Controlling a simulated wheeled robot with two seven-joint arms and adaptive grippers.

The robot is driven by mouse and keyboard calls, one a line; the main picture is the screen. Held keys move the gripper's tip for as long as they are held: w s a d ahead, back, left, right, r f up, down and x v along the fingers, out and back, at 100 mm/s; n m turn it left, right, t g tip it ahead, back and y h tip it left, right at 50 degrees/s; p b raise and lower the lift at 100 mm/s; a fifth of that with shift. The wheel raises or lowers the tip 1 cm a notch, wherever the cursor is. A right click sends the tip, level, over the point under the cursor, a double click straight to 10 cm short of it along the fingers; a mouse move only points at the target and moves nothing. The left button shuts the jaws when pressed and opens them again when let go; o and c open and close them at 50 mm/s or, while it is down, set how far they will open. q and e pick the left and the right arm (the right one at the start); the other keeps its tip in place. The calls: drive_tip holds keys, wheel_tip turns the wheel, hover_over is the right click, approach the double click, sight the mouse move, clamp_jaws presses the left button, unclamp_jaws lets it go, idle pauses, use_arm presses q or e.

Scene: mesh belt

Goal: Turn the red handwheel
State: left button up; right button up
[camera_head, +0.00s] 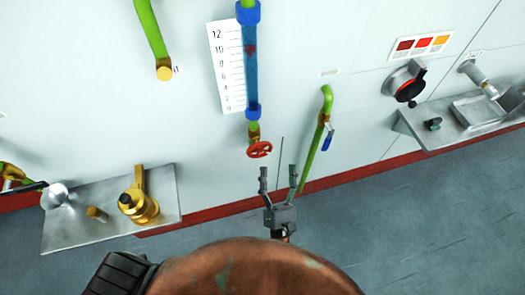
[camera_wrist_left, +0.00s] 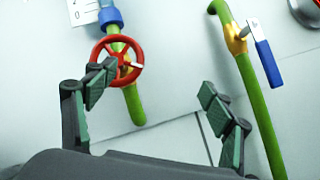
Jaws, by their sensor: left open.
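The red handwheel (camera_head: 259,149) sits at the lower end of a vertical blue and green pipe on the white wall. It also shows in the left wrist view (camera_wrist_left: 121,62), upper left of centre. My left gripper (camera_head: 278,172) is open and empty, just below and right of the handwheel in the head view. In the left wrist view its left fingertip overlaps the wheel's lower left rim; whether they touch I cannot tell. The right finger is clear of the wheel, over bare wall. My right gripper is not in view.
A green pipe (camera_head: 313,160) with a blue lever (camera_head: 327,138) runs just right of the gripper. A metal shelf with a brass valve (camera_head: 139,204) is at left. A metal shelf (camera_head: 408,123) and a red-black dial (camera_head: 410,90) are at right. The wall below the wheel is bare.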

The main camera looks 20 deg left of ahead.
sight(260, 153)
use_arm(q)
drive_tip(key=s+a+r+n+g+y+b, duration=0.1)
drive_tip(key=s+a+r+n+g+y, duration=0.25)
drive_tip(key=n, duration=0.65)
drive_tip(key=shift+g+y, duration=0.35)
drive_tip(key=shift+g, duration=0.1)
drive_tip(key=x, duration=0.7)
drive_tip(key=shift+w+f, duration=0.15)
drive_tip(key=shift+w, duration=0.05)
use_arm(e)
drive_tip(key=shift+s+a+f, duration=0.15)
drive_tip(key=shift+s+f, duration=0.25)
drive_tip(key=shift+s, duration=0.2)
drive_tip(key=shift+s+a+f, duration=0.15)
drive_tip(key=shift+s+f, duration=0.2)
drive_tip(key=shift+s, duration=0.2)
use_arm(q)
drive_tip(key=shift+c, duration=0.6)
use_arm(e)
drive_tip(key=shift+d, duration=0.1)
use_arm(q)
drive_tip(key=c, duration=1.1)
drive_tip(key=shift+o, duration=0.2)
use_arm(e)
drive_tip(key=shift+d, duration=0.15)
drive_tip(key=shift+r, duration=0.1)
